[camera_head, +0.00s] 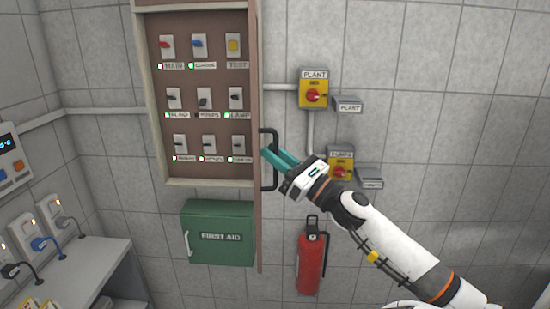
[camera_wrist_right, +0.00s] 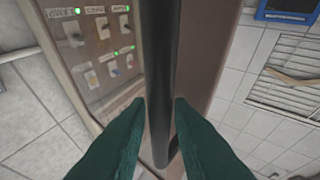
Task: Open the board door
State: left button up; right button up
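The board (camera_head: 208,182) is a wall cabinet with rows of switches, whose inside shows. Its brown door (camera_head: 258,226) is seen almost edge-on in the head view, standing out from the cabinet's right side. A black bar handle (camera_head: 269,186) sits on the door's right face; it also shows as a dark upright bar in the right wrist view (camera_wrist_right: 162,60). My right gripper's teal fingers (camera_head: 271,151) are at the handle, one on each side of the bar (camera_wrist_right: 160,102). I cannot tell whether they press on it. My left gripper is not in view.
A green first-aid box (camera_head: 220,252) hangs below the board. Yellow switch boxes with red knobs (camera_head: 313,95) and a red fire extinguisher (camera_head: 311,265) are on the wall to the right. A grey counter (camera_head: 86,270) with plugs above it is at left.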

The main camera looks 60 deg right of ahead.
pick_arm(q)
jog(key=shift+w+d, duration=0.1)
pick_arm(e)
jog(key=shift+w+d+f, duration=0.1)
jog(key=shift+w+f, duration=0.05)
jog(key=shift+f, duration=0.05)
